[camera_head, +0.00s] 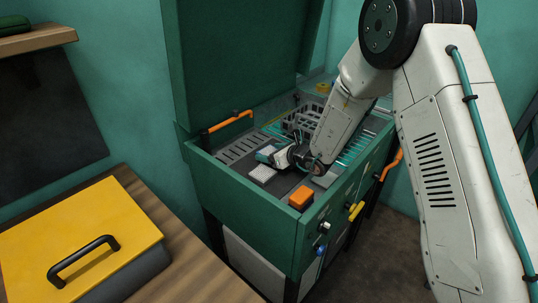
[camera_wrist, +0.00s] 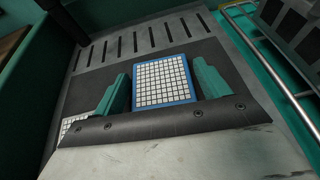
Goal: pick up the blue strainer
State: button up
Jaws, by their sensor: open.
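The blue strainer (camera_wrist: 163,82) is a square with a blue rim and a white grid face. In the wrist view it lies on a dark surface between my two teal fingers. My gripper (camera_wrist: 164,78) is open, with one finger on each side of the strainer and gaps showing. Its near edge is hidden behind the dark gripper body. In the head view my gripper (camera_head: 270,156) is low in the green machine bay, and the strainer is mostly hidden there.
A white grid block (camera_head: 262,174) lies just in front of my gripper; it also shows at the lower left of the wrist view (camera_wrist: 73,128). An orange block (camera_head: 301,197) sits on the bay's front edge. A grey basket (camera_head: 303,121) stands behind. The green lid (camera_head: 240,60) is raised.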

jog(key=c, duration=0.9)
jog(key=shift+r, duration=0.1)
